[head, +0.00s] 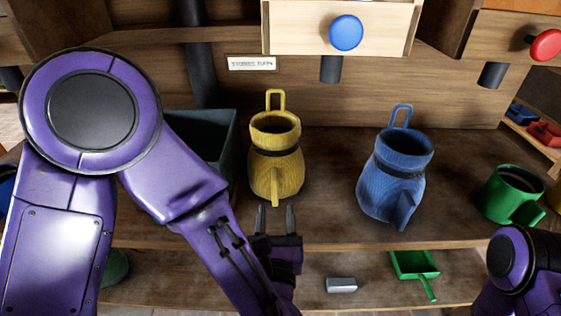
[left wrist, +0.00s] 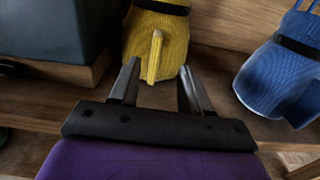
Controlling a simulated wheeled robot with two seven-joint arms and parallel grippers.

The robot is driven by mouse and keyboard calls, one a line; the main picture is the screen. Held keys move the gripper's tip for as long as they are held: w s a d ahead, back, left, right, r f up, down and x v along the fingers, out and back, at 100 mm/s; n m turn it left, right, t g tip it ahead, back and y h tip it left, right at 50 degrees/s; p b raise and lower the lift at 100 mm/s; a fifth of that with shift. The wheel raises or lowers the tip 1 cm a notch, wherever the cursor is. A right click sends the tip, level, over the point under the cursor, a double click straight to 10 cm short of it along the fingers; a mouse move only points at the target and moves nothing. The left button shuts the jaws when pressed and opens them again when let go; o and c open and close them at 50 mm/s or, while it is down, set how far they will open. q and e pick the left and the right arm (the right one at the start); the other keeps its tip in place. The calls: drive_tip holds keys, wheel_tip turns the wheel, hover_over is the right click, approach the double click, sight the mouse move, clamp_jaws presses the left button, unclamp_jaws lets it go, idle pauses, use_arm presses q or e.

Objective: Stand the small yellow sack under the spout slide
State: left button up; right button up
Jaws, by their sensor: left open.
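The small yellow sack (head: 276,172) stands upright on the wooden shelf, with a loop on top and a tab on its near side. A wooden slide with a blue knob (head: 346,33) is above and to the right of it, with a dark spout (head: 331,69) below. Another slide with a red knob (head: 546,45) is at far right. My left gripper (head: 276,212) is open and empty, just in front of the sack. In the left wrist view the sack's tab (left wrist: 156,58) shows between and beyond the fingertips. My right gripper is out of view.
A blue sack (head: 392,180) stands right of the yellow one, and a green mug-like container (head: 512,194) farther right. A dark bin (head: 222,128) is close on the left. A green scoop (head: 415,265) and a grey block (head: 341,285) lie on the lower shelf.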

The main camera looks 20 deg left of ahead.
sight(275, 186)
use_arm(q)
drive_tip(key=shift+f+b+x, duration=0.2)
drive_tip(key=shift+b+x, duration=0.25)
drive_tip(key=shift+x, duration=0.45)
drive_tip(key=p+x, duration=0.1)
drive_tip(key=x, duration=0.2)
drive_tip(key=p+x, duration=0.2)
drive_tip(key=x, duration=0.2)
drive_tip(key=shift+w+a+r, duration=0.1)
drive_tip(key=shift+a+r, duration=0.1)
drive_tip(key=shift+a, duration=0.1)
drive_tip(key=shift+w, duration=0.15)
clamp_jaws()
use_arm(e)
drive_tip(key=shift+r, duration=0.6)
